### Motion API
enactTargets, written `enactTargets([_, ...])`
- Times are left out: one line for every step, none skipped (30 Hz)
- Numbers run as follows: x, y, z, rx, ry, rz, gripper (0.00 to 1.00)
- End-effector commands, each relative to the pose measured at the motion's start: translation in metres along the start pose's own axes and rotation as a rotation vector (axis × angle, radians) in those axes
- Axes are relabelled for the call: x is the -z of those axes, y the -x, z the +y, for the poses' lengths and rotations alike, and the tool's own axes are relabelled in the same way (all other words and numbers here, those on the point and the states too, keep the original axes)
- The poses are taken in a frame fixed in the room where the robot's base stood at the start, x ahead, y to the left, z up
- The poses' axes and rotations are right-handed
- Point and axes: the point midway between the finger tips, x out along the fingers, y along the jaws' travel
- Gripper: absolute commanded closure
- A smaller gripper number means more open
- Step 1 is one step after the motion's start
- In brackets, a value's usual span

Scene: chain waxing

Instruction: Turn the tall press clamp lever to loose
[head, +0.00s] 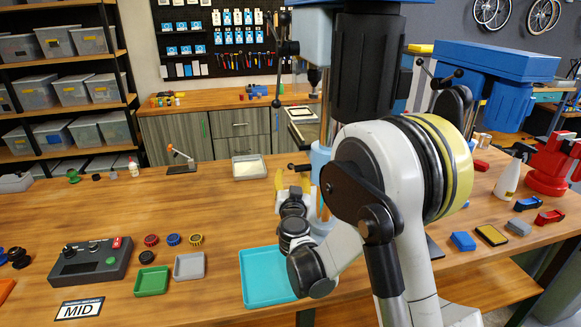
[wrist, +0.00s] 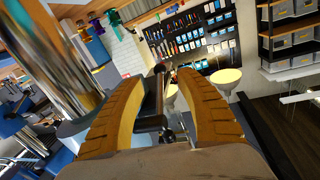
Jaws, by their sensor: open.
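The tall press (head: 312,45) stands behind my arm in the head view, with much of it hidden. A short black lever with a ball knob (head: 293,167), apparently its clamp lever, sticks out to the left near the column. My gripper (head: 290,184) is just below it, with yellow fingers spread. In the wrist view the dark lever (wrist: 159,92) runs up between the two open fingers of my gripper (wrist: 160,85), knob at the far end. The shiny column (wrist: 55,50) stands to the left. I cannot tell whether either finger touches the lever.
A turquoise tray (head: 262,292) lies on the workbench below my wrist. A grey control box (head: 90,262), a green tray (head: 152,281) and a grey tray (head: 189,266) lie to the left. A second blue press (head: 490,60) stands at right. The bench's middle left is clear.

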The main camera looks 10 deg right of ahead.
Motion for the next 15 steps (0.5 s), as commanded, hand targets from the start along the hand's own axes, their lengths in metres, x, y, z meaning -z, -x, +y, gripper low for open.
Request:
enactTargets([-0.001, -0.011, 0.001, -0.002, 0.000, 0.001, 0.57])
enactTargets([-0.001, -0.017, 0.001, -0.002, 0.000, 0.001, 0.57])
enactTargets([-0.001, -0.025, 0.001, -0.002, 0.000, 0.001, 0.57])
enactTargets([-0.001, -0.030, 0.001, -0.001, 0.000, 0.000, 0.57])
enactTargets([-0.001, -0.036, 0.001, 0.000, 0.000, 0.000, 0.57])
enactTargets([-0.001, -0.042, 0.000, 0.000, 0.000, 0.000, 0.57])
enactTargets([-0.001, -0.046, 0.000, 0.000, 0.000, 0.000, 0.57])
enactTargets([-0.001, -0.050, 0.000, 0.000, 0.000, 0.000, 0.57])
enactTargets([0.000, -0.054, 0.001, 0.000, 0.000, 0.000, 0.57])
enactTargets([0.000, -0.057, 0.001, 0.000, 0.000, 0.001, 0.57])
enactTargets([0.000, -0.059, 0.001, 0.000, 0.000, 0.001, 0.57])
enactTargets([0.000, -0.061, 0.001, 0.000, 0.000, 0.001, 0.57])
enactTargets([0.000, -0.062, 0.001, 0.000, 0.000, 0.001, 0.57])
enactTargets([0.000, -0.063, 0.001, 0.000, 0.000, 0.001, 0.57])
enactTargets([0.001, -0.064, 0.000, 0.000, 0.000, 0.001, 0.57])
